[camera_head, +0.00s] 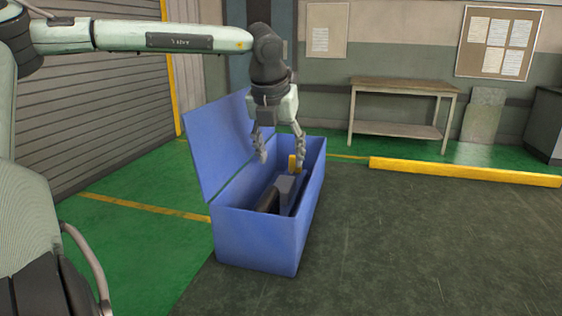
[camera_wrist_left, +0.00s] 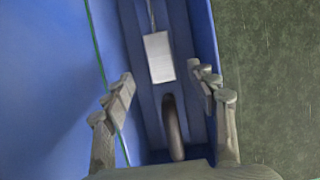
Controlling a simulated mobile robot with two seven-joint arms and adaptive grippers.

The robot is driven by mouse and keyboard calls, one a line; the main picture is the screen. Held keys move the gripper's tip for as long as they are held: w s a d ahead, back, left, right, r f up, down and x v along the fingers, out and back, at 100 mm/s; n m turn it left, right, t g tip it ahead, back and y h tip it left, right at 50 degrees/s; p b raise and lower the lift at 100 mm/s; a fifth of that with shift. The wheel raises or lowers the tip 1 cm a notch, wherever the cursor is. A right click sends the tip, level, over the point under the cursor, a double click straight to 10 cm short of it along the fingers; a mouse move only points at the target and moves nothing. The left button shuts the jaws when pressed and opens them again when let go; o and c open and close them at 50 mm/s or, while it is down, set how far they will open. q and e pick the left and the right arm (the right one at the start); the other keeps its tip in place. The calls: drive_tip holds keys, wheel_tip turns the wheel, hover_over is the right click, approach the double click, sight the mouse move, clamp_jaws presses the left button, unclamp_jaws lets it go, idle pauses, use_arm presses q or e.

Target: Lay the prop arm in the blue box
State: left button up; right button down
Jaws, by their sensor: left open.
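The blue box (camera_head: 262,243) stands on the floor with its lid (camera_head: 222,140) raised on the left side. Inside it lies a long dark piece with a grey block (camera_head: 285,184) on it and a yellow part (camera_head: 293,162) towards the far end; this appears to be the prop arm. The left wrist view shows the pale block (camera_wrist_left: 159,57) and a dark brown rounded part (camera_wrist_left: 172,127) on the box floor. My left gripper (camera_head: 281,161) points down over the box, fingers spread and apart from the piece. My right gripper is not in view.
A wooden table (camera_head: 402,87) stands by the back wall, with a yellow floor bar (camera_head: 465,171) in front of it. A grey shutter (camera_head: 95,110) is on the left. The dark floor right of the box is clear.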

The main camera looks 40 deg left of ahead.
use_arm(q)
drive_tip(key=v, duration=0.9)
drive_tip(key=shift+r, duration=0.15)
drive_tip(key=shift+s, duration=0.1)
